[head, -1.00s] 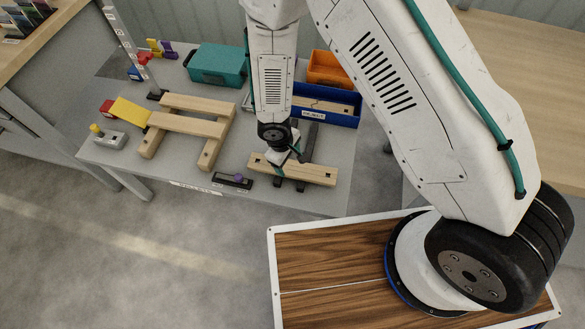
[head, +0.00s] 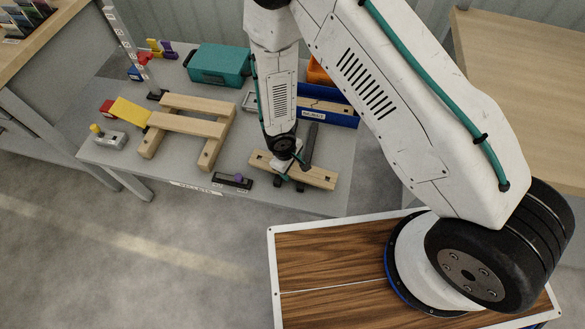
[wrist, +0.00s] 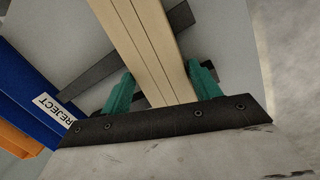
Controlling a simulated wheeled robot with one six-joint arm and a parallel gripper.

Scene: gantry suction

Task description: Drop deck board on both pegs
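The deck board (head: 325,178), a pale wooden plank with a dark hole near each end, lies across dark grey bars at the table's front right. My gripper (head: 287,178) is down over its middle. In the wrist view its teal fingers (wrist: 162,88) stand on either side of the board (wrist: 145,45). They are very close to its edges; firm contact cannot be made out. The wooden pallet frame (head: 190,125) stands to the left, with two boards across two side beams. Small dark marks show on the beams' front ends; I cannot make out the pegs clearly.
A blue REJECT bin (head: 340,117) with a board in it stands behind my gripper, beside an orange bin (head: 317,72). A teal box (head: 218,65) is at the back.

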